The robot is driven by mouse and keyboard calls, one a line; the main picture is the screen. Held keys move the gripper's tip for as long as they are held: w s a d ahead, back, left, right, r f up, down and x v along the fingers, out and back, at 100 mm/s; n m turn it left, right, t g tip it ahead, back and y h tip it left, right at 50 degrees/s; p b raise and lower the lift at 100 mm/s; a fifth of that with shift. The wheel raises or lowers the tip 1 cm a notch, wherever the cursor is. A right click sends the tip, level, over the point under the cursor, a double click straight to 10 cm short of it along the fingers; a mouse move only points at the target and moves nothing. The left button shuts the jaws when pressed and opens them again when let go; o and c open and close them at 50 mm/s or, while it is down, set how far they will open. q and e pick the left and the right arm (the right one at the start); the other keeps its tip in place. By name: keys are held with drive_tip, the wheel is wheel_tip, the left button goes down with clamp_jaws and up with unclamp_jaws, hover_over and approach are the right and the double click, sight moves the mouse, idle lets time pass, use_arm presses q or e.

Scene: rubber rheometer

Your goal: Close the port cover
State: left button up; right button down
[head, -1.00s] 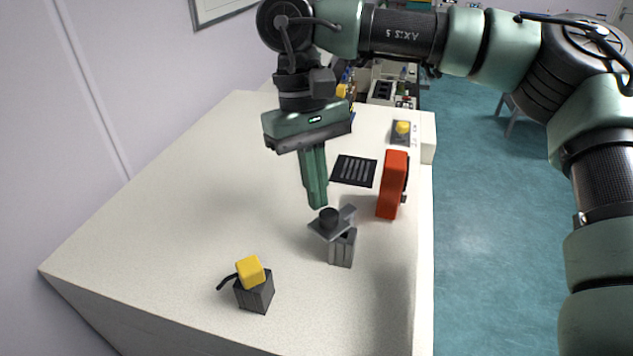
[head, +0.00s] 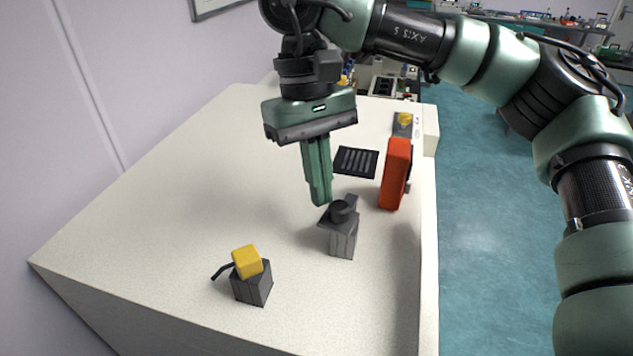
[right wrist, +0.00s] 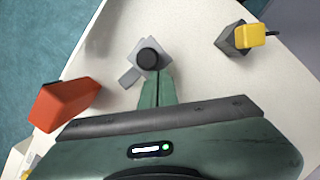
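The port is a small grey block (head: 342,243) standing on the white table. In the right wrist view the cover (right wrist: 134,76) and knob (right wrist: 148,59) sit just beyond my fingertips. My right gripper (head: 322,203) points down with its green fingers together and nothing between them. My left gripper is not in view.
An orange-red upright block (head: 396,174) stands right of the port near the table's right edge. A dark box with a yellow top (head: 247,262) and a lever stands front left. A black slotted plate (head: 356,161) lies behind. The table's left is clear.

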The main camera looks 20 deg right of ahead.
drive_tip(key=shift+s, duration=0.4)
drive_tip(key=shift+s+d, duration=0.1)
drive_tip(key=shift+s, duration=0.05)
drive_tip(key=shift+r, duration=0.1)
idle(0.3)
drive_tip(key=v, duration=0.7)
drive_tip(key=shift+r+p, duration=0.3)
